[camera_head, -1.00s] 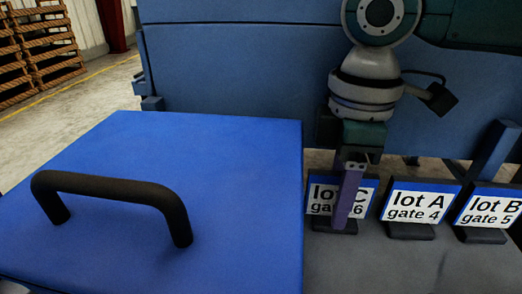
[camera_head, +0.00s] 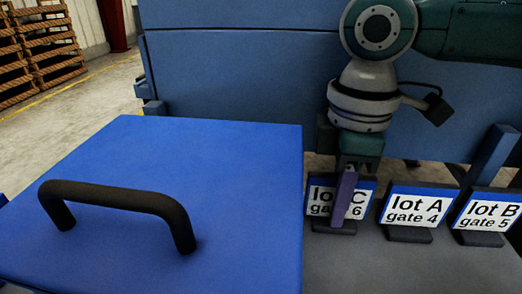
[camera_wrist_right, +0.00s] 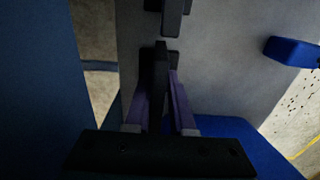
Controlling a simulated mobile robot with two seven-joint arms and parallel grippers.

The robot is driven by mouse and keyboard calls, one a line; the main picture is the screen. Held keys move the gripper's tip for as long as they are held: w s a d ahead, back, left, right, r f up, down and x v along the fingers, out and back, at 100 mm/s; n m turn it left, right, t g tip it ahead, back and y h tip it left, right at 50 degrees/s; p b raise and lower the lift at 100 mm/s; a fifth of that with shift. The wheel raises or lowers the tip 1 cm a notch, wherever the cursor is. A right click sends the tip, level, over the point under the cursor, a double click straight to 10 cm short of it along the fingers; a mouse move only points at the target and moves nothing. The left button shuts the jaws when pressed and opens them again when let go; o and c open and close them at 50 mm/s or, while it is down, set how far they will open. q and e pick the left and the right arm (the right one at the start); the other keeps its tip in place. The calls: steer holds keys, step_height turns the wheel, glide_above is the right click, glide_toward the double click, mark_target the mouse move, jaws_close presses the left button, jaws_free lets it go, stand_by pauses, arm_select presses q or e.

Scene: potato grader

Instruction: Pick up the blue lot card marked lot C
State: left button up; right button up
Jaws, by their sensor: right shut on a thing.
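The lot C card (camera_head: 322,196), white with a blue border and marked gate 6, stands upright on a dark base on the grey surface. My right gripper (camera_head: 345,208) reaches down to it from above. A purple finger crosses the card's face and hides part of its lettering. In the right wrist view the two purple fingers (camera_wrist_right: 160,105) close from both sides on the card, which shows edge-on as a dark strip (camera_wrist_right: 160,62). The card seems to rest on the surface; I see no clear gap under its base. My left gripper is out of view.
The lot A card (camera_head: 413,207) and lot B card (camera_head: 489,212) stand to the right of lot C. A large blue lid (camera_head: 240,180) with a black handle (camera_head: 115,198) fills the left. A blue panel (camera_head: 240,75) rises behind. The grey surface (camera_head: 400,270) in front is clear.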

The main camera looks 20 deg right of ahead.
jaws_close()
stand_by(0.3)
